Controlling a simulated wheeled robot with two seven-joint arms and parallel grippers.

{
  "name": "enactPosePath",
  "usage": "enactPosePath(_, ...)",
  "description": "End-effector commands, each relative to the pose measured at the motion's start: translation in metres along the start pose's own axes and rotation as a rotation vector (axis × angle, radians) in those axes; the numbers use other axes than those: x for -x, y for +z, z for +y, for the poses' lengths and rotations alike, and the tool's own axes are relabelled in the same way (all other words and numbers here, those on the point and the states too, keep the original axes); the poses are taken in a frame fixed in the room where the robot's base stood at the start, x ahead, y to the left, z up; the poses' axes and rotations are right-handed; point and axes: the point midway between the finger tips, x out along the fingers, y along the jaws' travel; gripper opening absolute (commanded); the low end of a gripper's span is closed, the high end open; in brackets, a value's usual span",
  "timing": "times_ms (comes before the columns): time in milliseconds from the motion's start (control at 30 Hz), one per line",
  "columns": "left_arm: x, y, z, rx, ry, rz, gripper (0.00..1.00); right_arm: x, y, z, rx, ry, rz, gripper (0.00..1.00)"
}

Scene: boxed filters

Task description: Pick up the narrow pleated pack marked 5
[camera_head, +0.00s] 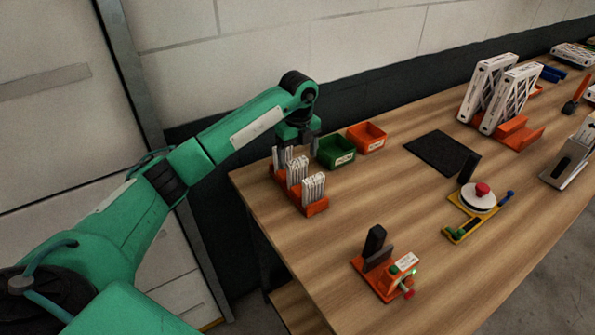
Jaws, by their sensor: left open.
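Several narrow white pleated packs stand upright in an orange rack (316,208) at the left end of the wooden table. The front pack group (313,187) and the middle pack group (297,170) show clearly; the rear one (281,157) is partly covered by my gripper. The number marks are too small to read, so I cannot tell which pack is 5. My left gripper (298,148) points down just above the rear and middle packs, open, its fingertips small and dark. I cannot tell whether it touches a pack. My right gripper is out of view.
A green bin (335,152) and an orange bin (367,138) stand right behind the rack. A black mat (442,152), framed filters (508,98) in an orange stand, a red-button device (477,196) and an orange fixture (384,275) lie further right.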

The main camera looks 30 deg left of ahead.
Motion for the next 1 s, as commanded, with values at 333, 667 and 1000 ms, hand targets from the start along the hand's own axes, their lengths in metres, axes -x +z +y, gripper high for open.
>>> enactPosePath(333, -0.026, -0.005, 0.005, 0.000, 0.001, 0.002, 0.80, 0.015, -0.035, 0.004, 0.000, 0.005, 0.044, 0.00)
enactPosePath(667, -0.060, -0.007, 0.007, -0.001, -0.001, 0.001, 0.80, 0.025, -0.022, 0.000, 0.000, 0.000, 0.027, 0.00)
enactPosePath(1000, -0.061, -0.006, 0.007, -0.001, -0.001, 0.000, 0.53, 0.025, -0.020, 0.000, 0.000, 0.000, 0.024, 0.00)
